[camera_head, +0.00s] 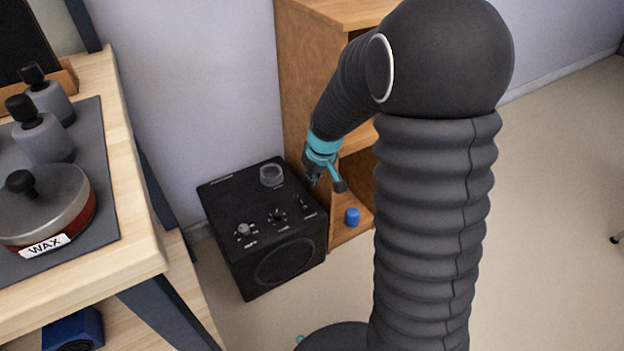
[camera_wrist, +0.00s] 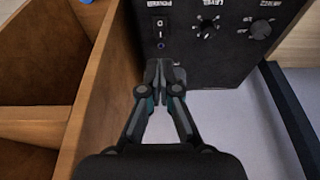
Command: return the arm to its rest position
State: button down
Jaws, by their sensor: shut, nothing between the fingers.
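My gripper (camera_head: 313,181) hangs at the end of my dark, ribbed arm, by the right side of the black speaker box (camera_head: 232,237) in the head view. In the wrist view my gripper (camera_wrist: 160,66) is shut with its fingertips together and nothing between them. The fingertips appear close to the panel of the speaker box (camera_wrist: 225,65), below the power switch (camera_wrist: 161,27). I cannot tell whether they touch it. Level and other knobs (camera_wrist: 207,28) sit on the same panel. My arm is bent and reaches down toward the box.
A wooden shelf unit (camera_head: 300,75) stands right beside the gripper, with a small blue cylinder (camera_head: 352,216) on a low shelf. A wooden table (camera_head: 139,240) at left holds a wax pot (camera_head: 60,212) and grey bottles (camera_head: 42,140). Open floor (camera_head: 560,200) lies at the right.

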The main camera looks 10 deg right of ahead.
dwell(0.4)
jog(key=s+r+m+t+p, duration=0.1)
jog(key=s+r, duration=0.9)
jog(key=s, duration=0.3)
jog(key=s+d+r+m+t+h+p, duration=0.1)
jog(key=s+r+m, duration=0.1)
jog(key=s+r, duration=0.9)
jog(key=s, duration=0.2)
jog(key=shift+s+m+t+p, duration=0.3)
jog(key=shift+s+p, duration=0.05)
